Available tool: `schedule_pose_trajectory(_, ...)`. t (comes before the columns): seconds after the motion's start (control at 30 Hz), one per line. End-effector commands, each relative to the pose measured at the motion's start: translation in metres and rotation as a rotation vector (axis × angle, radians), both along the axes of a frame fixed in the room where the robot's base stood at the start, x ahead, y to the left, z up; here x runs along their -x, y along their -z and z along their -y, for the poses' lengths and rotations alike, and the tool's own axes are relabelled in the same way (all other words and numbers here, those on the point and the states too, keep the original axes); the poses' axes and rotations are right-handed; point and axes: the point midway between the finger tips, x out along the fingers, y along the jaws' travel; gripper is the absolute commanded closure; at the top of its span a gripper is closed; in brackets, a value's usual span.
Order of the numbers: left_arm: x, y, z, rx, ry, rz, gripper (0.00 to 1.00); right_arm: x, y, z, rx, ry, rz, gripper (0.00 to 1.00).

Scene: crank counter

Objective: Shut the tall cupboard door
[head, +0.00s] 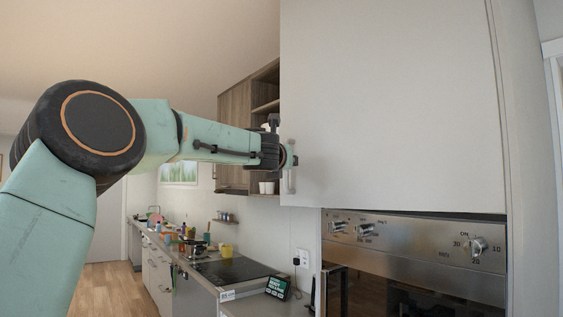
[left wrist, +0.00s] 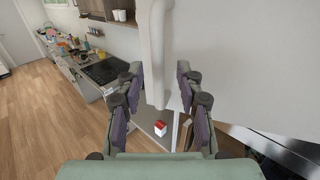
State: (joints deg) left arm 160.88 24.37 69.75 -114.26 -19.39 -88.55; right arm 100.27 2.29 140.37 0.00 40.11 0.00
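The tall cupboard door (head: 400,100) is a plain pale panel above the oven in the head view. Its left edge reaches past the oven's left side, so it looks ajar, but how far I cannot tell. A vertical bar handle (head: 291,178) is near its left edge, partly hidden by my left gripper (head: 288,156). In the left wrist view the handle (left wrist: 157,50) stands between the two spread finger pairs of my left gripper (left wrist: 157,92), with gaps on both sides. The door (left wrist: 240,60) fills the right there. My right gripper is in neither view.
A built-in oven (head: 415,250) with knobs is below the door. To the left run a counter with a dark hob (head: 235,270), a small display (head: 277,287) and wooden wall shelves (head: 235,105). A red and white object (left wrist: 160,128) shows below the handle. The wooden floor (left wrist: 45,115) at left is clear.

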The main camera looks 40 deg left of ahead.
Motion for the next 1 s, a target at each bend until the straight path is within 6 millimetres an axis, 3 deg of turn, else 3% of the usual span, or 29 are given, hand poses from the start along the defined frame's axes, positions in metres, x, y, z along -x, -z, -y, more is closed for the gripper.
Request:
schedule_pose_trajectory(0.4,0.022,0.0,0.011,0.001,0.0,0.0,0.64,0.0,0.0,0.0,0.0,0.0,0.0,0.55)
schedule_pose_trajectory(1.0,0.024,0.0,0.013,0.001,0.0,0.0,0.64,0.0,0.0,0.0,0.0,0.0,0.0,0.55)
